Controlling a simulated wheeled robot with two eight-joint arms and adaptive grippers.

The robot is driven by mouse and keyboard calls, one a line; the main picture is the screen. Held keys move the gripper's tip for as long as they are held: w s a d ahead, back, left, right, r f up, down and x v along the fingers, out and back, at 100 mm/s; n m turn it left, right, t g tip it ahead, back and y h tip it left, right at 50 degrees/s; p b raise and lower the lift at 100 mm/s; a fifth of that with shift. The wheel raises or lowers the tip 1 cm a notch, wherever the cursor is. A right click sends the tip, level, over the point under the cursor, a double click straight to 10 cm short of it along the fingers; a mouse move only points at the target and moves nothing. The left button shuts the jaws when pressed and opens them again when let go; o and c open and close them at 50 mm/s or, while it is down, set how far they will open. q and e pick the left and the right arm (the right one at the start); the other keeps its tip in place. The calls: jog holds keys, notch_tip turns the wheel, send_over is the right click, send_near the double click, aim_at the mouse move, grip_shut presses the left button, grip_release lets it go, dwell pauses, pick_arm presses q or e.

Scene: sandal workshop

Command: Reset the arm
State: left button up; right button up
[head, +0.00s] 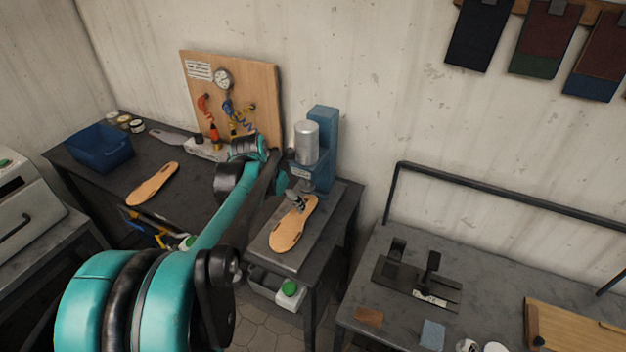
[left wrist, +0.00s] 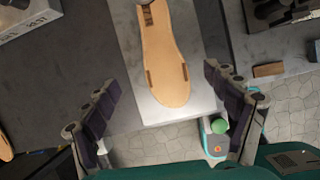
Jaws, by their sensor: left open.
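My left arm reaches in from the left in the head view. The same sole (left wrist: 168,55) lies below and beyond the fingers on the pale plate (left wrist: 125,60). Part of the gripper is hidden behind the wrist in the head view. My right gripper shows in neither view.
A second sole (head: 153,183) lies on the dark left bench near a blue bin (head: 100,148). A tool board (head: 235,95) stands behind. The right bench (head: 375,270) holds a black fixture (head: 415,280), small blocks and a wooden board (head: 570,330).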

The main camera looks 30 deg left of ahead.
pick_arm(q)
jog(key=s+d+n+t, duration=0.1)
jog(key=s+d+n, duration=0.3)
jog(key=d+n, duration=0.4)
jog(key=s+d+n, duration=0.4)
jog(key=d+n, duration=0.3)
jog(key=n, duration=0.8)
jog(key=s+d+f+n+t, duration=0.1)
jog(key=s+d+n, duration=0.3)
jog(key=d+n, duration=0.4)
jog(key=n, duration=0.4)
jog(key=shift+s+d+t, duration=0.25)
jog(key=shift+d+t, duration=0.05)
